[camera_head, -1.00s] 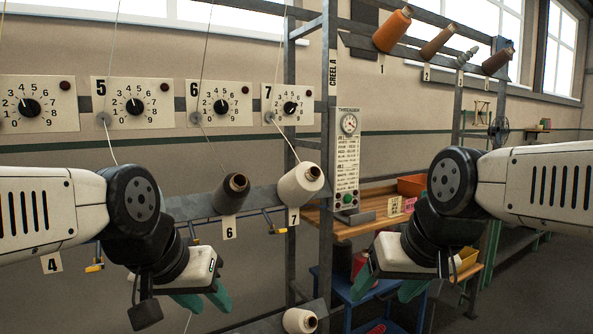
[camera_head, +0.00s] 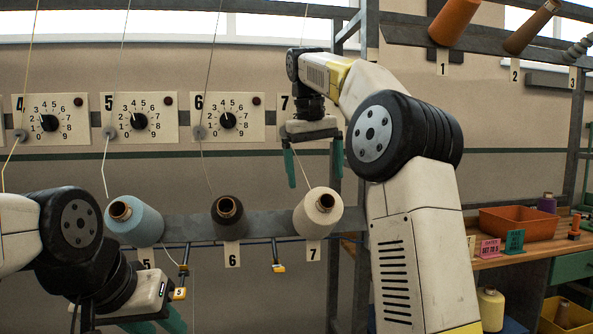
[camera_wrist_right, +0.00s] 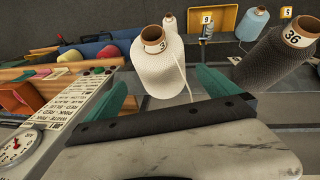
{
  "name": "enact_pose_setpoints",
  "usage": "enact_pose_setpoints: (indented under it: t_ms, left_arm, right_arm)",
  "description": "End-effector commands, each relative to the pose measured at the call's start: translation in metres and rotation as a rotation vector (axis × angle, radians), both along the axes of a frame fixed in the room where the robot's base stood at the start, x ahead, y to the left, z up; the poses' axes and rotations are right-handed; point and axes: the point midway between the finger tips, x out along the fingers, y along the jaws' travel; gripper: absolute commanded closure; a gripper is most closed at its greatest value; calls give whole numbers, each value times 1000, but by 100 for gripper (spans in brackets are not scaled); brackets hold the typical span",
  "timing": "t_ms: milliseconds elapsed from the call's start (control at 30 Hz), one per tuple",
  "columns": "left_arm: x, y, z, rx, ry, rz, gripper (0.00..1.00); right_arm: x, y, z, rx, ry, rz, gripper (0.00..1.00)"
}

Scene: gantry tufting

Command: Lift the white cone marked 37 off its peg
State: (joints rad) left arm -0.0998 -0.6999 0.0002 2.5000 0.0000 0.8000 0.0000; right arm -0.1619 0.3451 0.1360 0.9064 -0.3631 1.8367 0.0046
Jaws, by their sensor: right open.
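The white cone (camera_head: 316,214) sits tilted on the rail above the label 7, its brown core facing me. In the right wrist view the white cone (camera_wrist_right: 163,76) shows between the two green fingers; I cannot clearly read the number on its core. My right gripper (camera_head: 314,170) is open, fingers pointing down, just above the cone in the head view. In the right wrist view the right gripper (camera_wrist_right: 163,85) holds nothing. My left gripper (camera_head: 155,324) is low at the left, fingers apart and empty, partly cut off by the frame's bottom edge.
A dark cone (camera_head: 229,217), marked 36 in the wrist view (camera_wrist_right: 285,50), sits left of the white cone. A light blue cone (camera_head: 136,220) is further left. A grey upright post stands close right of the white cone. An orange bin (camera_head: 518,224) is on the bench.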

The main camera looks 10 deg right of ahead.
Motion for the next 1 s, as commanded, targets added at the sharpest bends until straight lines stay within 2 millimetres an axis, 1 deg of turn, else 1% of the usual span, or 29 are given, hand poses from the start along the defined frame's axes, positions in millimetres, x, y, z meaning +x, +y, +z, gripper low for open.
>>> enact_pose_setpoints:
  t_ms: [167, 400, 600, 733, 967, 1000]
  left_arm:
    - [0, 0, 0, 0, 0, 0, 64]
    - [0, 0, 0, 0, 0, 0, 64]
    - [0, 0, 0, 0, 0, 0, 64]
    - [0, 0, 0, 0, 0, 0, 64]
    - [0, 0, 0, 0, 0, 0, 64]
    - [0, 0, 0, 0, 0, 0, 64]
  right_arm:
    - [3, -2, -11, -3, 5, -3, 0]
    - [6, -7, -47, -3, 5, -3, 0]
    - [9, -9, -70, -2, 3, -3, 0]
    - [10, -10, -75, -1, 1, -3, 0]
    - [10, -10, -76, -1, 2, -2, 0]
    - [10, -10, -76, -1, 2, -2, 4]
